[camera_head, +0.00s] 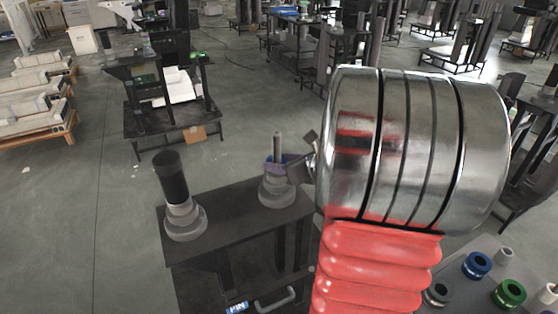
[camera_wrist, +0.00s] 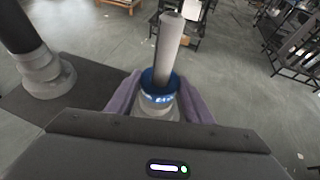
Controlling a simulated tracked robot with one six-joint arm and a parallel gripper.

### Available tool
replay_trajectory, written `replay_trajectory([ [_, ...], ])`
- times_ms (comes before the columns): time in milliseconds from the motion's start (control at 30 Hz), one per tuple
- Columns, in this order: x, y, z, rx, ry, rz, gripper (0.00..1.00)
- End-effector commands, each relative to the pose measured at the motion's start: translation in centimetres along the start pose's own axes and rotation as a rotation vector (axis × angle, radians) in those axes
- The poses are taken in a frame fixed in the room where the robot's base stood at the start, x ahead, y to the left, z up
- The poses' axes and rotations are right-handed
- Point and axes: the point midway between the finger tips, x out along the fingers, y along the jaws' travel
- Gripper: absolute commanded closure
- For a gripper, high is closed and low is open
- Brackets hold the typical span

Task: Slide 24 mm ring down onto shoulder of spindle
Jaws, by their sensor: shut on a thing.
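The spindle is an upright grey rod (camera_head: 278,146) on a stepped round grey base (camera_head: 277,193), at the far end of a dark bench. In the wrist view, the rod (camera_wrist: 168,45) rises through a blue ring (camera_wrist: 158,88), which is around its lower part. My gripper (camera_wrist: 158,95) is shut on the ring, with one purple finger on each side. Grey base shows just below the ring; I cannot tell whether the ring touches the shoulder. In the head view my gripper (camera_head: 283,165) is just above the base and largely hides the ring.
A second post with a black upper part (camera_head: 171,178) stands on the bench (camera_head: 235,218) to the left. At lower right, a table (camera_head: 465,295) holds another blue ring (camera_head: 476,265), a green ring (camera_head: 510,293) and a grey ring (camera_head: 437,292). My arm covers the right middle.

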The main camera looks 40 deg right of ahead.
Motion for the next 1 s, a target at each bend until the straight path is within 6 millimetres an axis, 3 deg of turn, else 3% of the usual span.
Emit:
replay_trajectory([
  [700, 0.50, 0.05, -0.99, -0.001, 0.000, 0.001, 0.78],
  [733, 0.50, 0.06, -0.99, -0.001, 0.000, 0.001, 0.52],
  [1000, 0.51, 0.07, -0.99, -0.001, 0.000, 0.001, 0.33],
])
